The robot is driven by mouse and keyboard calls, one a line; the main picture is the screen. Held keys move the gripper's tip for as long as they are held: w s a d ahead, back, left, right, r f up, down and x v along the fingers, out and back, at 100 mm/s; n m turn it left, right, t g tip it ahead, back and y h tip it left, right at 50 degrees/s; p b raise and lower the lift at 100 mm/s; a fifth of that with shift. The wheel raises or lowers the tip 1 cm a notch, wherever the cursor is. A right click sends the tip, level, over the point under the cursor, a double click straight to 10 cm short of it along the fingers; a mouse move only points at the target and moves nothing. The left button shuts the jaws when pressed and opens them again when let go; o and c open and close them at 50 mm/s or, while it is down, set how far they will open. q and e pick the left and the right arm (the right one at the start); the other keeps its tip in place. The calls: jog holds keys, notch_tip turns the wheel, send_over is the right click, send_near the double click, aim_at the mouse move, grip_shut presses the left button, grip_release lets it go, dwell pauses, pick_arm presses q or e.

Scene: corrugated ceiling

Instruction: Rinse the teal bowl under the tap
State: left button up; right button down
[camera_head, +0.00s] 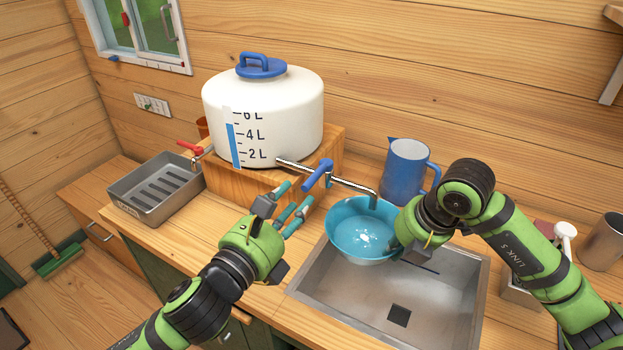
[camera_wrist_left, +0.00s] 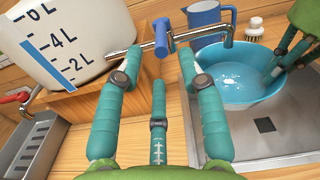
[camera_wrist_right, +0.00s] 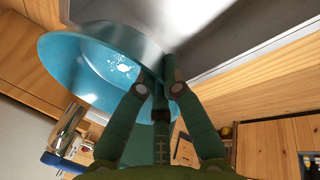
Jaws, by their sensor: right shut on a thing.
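The teal bowl (camera_head: 352,240) is held upright over the sink (camera_head: 440,320), below the end of the metal tap spout (camera_head: 345,183). A bright, shiny patch, like water, shows in its bottom; I cannot make out a stream. My right gripper (camera_wrist_right: 160,82) is shut on the bowl's rim; the head view hides most of its fingers. My left gripper (camera_head: 293,205) is open and empty, close to the tap's blue handle (camera_head: 318,174). In the left wrist view the blue handle (camera_wrist_left: 162,38) shows beyond and between the spread fingers, apart from them.
The white water tank (camera_head: 270,110) stands on a wooden box behind the tap. A blue jug (camera_head: 405,170) stands behind the bowl. A grey metal tray (camera_head: 155,185) with a red tap (camera_head: 191,147) above it is at the left. A brush (camera_head: 564,235) and metal cup (camera_head: 603,242) are at the right.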

aim_at(323, 167)
pick_arm(q)
jog(key=x, duration=0.7)
jog(key=shift+w+d, duration=0.15)
jog(key=shift+w, duration=0.05)
grip_shut()
